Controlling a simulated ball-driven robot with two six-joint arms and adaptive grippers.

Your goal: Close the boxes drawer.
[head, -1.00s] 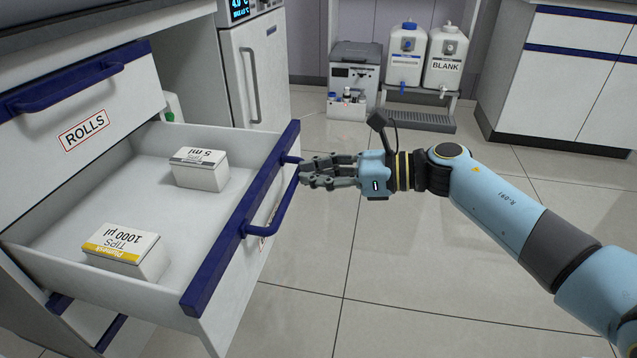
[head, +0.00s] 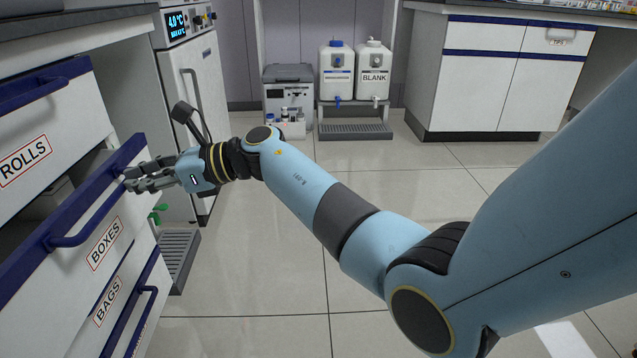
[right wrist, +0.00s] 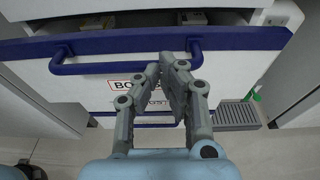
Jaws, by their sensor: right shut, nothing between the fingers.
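The boxes drawer (head: 122,228) is at the left in the head view, with a blue top edge, a blue bar handle and a BOXES label. It stands partly open, with a narrow dark gap behind its front. In the right wrist view its front (right wrist: 225,68) spans the picture, and two boxes show dimly inside. My right gripper (head: 128,180) is shut and empty, its fingertips at the far end of the handle (head: 85,225). In the right wrist view the fingers (right wrist: 170,62) overlap the handle bar and part of the label. My left gripper is not in view.
The ROLLS drawer (head: 40,130) is above and the BAGS drawer (head: 118,300) is below. A white fridge unit (head: 185,115) stands beyond, with a floor grate (head: 180,255) beside the drawers. The tiled floor to the right is clear.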

